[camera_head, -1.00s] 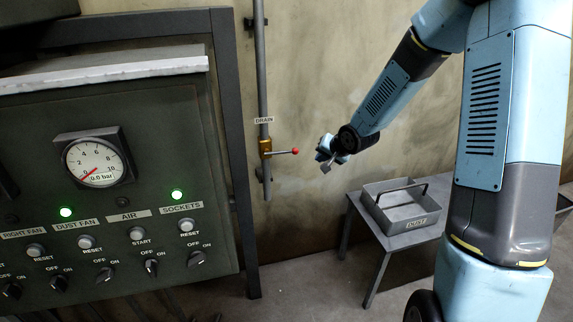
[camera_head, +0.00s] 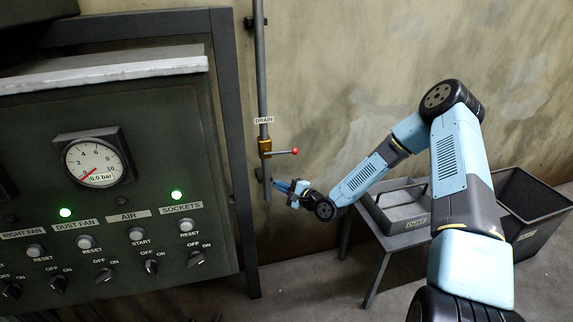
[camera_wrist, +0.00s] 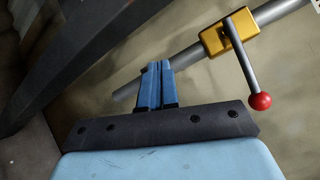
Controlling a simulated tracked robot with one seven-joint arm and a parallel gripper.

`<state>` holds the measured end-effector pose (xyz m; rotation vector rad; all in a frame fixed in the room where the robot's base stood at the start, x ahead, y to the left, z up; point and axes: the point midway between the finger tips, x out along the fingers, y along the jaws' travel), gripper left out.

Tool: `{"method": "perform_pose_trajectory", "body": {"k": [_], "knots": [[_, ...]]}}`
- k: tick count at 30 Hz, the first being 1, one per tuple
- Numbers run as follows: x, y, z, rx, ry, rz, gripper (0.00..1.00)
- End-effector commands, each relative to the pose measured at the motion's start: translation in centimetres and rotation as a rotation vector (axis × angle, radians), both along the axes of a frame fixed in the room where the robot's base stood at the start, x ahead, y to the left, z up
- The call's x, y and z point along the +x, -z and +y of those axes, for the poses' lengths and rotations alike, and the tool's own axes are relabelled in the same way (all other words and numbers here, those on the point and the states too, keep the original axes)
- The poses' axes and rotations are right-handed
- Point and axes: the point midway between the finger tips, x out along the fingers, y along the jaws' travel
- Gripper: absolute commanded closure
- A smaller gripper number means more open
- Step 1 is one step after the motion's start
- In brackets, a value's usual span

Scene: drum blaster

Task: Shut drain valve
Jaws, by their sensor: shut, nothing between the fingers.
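The drain valve (camera_head: 265,147) is a brass body on a vertical grey pipe (camera_head: 262,70), below a DRAIN label (camera_head: 264,120). Its lever (camera_head: 282,152) points out to the right, roughly square to the pipe, and ends in a red ball (camera_head: 294,151). My gripper (camera_head: 278,184) is shut and empty, below the lever and close to the lower end of the pipe. In the wrist view the blue fingers (camera_wrist: 157,68) are together; the yellow valve body (camera_wrist: 229,32) and red ball (camera_wrist: 260,101) lie to their right. I cannot tell whether the fingers touch the pipe.
A control panel (camera_head: 110,210) with a gauge (camera_head: 93,163) reading about 0.0 bar stands left of the pipe, with its dark frame post (camera_head: 236,150) between. A grey dust tray (camera_head: 405,212) sits on a small table at right. A dark bin (camera_head: 535,215) stands beyond it.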

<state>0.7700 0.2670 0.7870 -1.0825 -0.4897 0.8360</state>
Motion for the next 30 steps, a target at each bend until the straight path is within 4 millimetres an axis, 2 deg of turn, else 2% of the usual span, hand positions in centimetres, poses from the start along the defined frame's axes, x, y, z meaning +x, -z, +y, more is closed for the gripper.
{"method": "perform_pose_trajectory", "body": {"k": [6, 10, 21, 30], "knots": [[-0.5, 1.1, 0.7, 0.323, 0.057, 0.079, 1.00], [-0.7, 1.6, 0.5, 0.516, 0.093, 0.116, 1.00], [-1.9, 3.0, -2.1, 1.061, 0.201, 0.188, 1.00], [-2.7, 3.9, -3.9, 1.286, 0.244, 0.194, 1.00]]}}
